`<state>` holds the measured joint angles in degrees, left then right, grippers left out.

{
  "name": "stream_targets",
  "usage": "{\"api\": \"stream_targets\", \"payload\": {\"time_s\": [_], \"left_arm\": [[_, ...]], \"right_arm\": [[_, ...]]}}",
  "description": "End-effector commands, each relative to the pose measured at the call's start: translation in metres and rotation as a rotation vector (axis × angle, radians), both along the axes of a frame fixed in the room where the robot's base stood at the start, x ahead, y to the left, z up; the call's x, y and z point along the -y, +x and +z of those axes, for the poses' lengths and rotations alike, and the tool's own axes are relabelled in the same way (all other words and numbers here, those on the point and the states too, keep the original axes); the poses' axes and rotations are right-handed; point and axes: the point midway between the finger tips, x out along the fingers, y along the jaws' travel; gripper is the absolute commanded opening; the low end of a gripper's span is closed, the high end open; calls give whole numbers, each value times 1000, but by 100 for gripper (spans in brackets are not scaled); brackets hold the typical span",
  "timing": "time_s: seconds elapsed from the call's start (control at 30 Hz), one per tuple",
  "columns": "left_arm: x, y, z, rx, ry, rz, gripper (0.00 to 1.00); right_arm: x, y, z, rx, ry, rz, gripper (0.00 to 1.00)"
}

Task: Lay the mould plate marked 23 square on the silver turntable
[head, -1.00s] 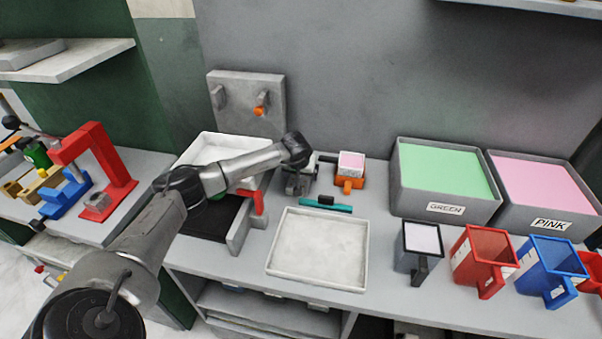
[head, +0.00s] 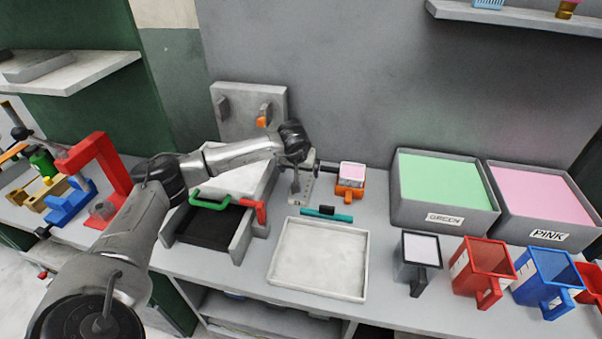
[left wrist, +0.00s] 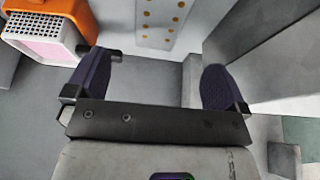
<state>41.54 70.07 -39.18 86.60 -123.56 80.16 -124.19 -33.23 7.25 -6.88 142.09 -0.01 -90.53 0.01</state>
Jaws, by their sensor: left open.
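No plate with a readable 23 shows in either view. I cannot single out the silver turntable; a small grey round piece (head: 103,210) sits at the foot of the red press (head: 108,165) on the left bench. My left gripper is open in the left wrist view (left wrist: 154,85), with nothing between its two dark fingers. In the head view its wrist end is over the bench, just above a grey upright piece (head: 304,186), and the fingers are hard to make out. A pale plate with orange dots (left wrist: 160,22) lies beyond the fingers. My right gripper is not in view.
An orange holder (head: 349,193) with a pink-and-white block stands right of the gripper. A white tray (head: 365,265) lies in front, a teal bar (head: 340,217) behind it. Grey GREEN (head: 445,218) and PINK (head: 547,235) bins stand right.

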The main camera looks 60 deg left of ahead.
Motion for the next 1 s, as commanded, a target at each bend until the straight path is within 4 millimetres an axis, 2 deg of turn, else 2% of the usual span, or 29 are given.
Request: {"api": "stream_targets", "payload": {"time_s": [0.2,0.73,0.87,1.0], "left_arm": [[4,-4,15,0,0,1,100],[5,-5,17,2,0,1,100],[5,2,23,32,-1,1,100],[2,12,41,95,5,5,100]], "right_arm": [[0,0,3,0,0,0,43],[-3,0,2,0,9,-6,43],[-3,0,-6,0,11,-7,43],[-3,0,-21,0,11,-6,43]]}}
